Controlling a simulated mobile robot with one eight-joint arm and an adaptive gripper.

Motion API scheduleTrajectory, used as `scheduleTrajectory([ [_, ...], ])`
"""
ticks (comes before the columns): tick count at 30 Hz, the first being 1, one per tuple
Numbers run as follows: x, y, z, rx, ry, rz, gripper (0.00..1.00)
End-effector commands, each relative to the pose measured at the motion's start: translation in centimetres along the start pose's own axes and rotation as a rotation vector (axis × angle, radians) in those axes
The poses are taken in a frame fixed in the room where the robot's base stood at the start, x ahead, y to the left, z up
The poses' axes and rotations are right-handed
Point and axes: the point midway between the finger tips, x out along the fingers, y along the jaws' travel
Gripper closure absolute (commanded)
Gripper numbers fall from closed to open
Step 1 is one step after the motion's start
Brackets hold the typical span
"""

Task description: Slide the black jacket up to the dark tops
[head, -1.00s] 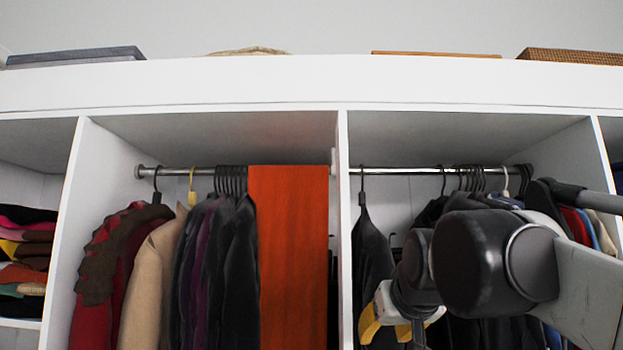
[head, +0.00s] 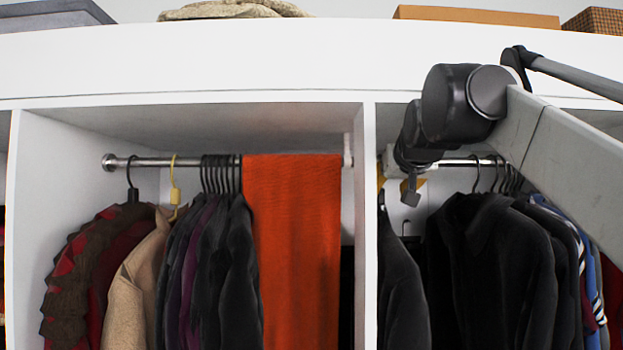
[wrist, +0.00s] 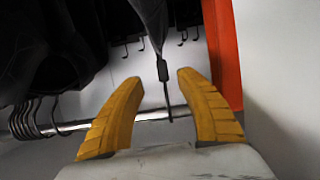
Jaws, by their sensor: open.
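The black jacket (head: 398,300) hangs at the left end of the right compartment, beside the white divider. The dark tops (head: 490,265) hang to its right on the same rail (head: 458,162), with a gap between them at rail height. In the wrist view they are the dark bunch (wrist: 45,50) at left. My gripper (head: 400,180) is up at the rail above the black jacket, partly hidden by my arm. In the wrist view its yellow fingers (wrist: 158,100) are open, one either side of the jacket's dark hanger (wrist: 164,72). Contact cannot be told.
The white divider (head: 369,230) stands close left of my gripper. Beyond it hang an orange cloth (head: 295,240), dark garments, a tan coat (head: 137,285) and a red-brown garment. Striped and blue clothes (head: 590,275) hang right of the dark tops. Boxes lie on top of the wardrobe.

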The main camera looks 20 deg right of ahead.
Motion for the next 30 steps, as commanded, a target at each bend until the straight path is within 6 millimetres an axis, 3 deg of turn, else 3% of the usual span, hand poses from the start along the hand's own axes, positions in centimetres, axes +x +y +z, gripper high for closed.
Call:
scheduleTrajectory([
  [3,2.5,0.0,-0.2,0.0,0.0,-0.001,0.57],
  [9,5.5,0.0,-0.1,0.0,0.0,-0.001,0.57],
  [15,6.8,0.0,0.0,-0.001,0.0,-0.001,0.57],
  [23,6.9,0.0,0.0,-0.001,0.0,-0.001,0.57],
  [27,6.8,0.0,0.0,-0.001,0.0,0.0,0.98],
  [30,6.8,0.0,0.0,-0.001,0.0,0.0,1.0],
])
